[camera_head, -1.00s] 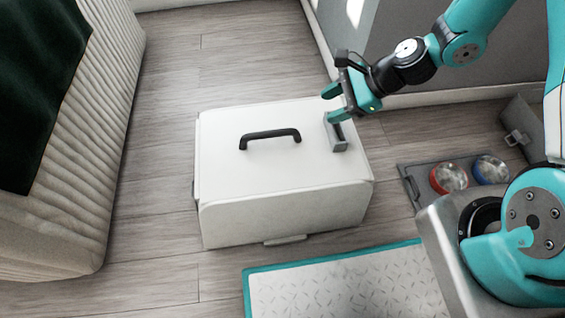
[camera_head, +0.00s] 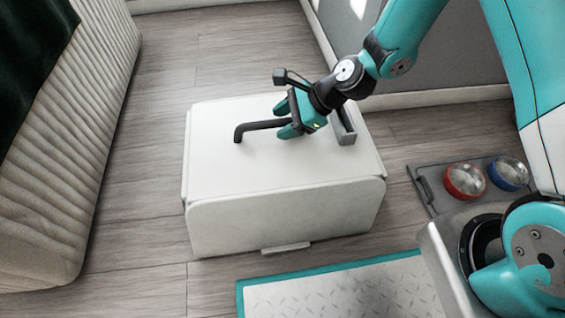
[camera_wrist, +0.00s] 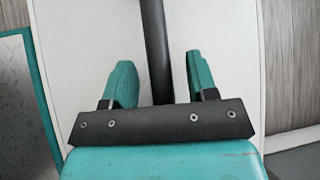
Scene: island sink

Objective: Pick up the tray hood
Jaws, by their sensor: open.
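The tray hood looks like the white box-shaped cover (camera_head: 235,170) standing on the floor, with a black bar handle (camera_head: 253,126) on its top. My gripper (camera_head: 282,120) is over the handle's right part, its fingers spread and pointing left. In the wrist view, the handle (camera_wrist: 155,40) runs between the two teal fingers (camera_wrist: 160,78), with a gap on each side. I see no clear contact with the handle.
A grey bracket (camera_head: 343,130) sits on the hood's right edge. A grey holder with red (camera_head: 465,181) and blue (camera_head: 509,173) bowls lies to the right. A teal-edged mat (camera_head: 340,292) lies in front. A ribbed cushioned piece (camera_head: 75,170) is at left, a wall behind.

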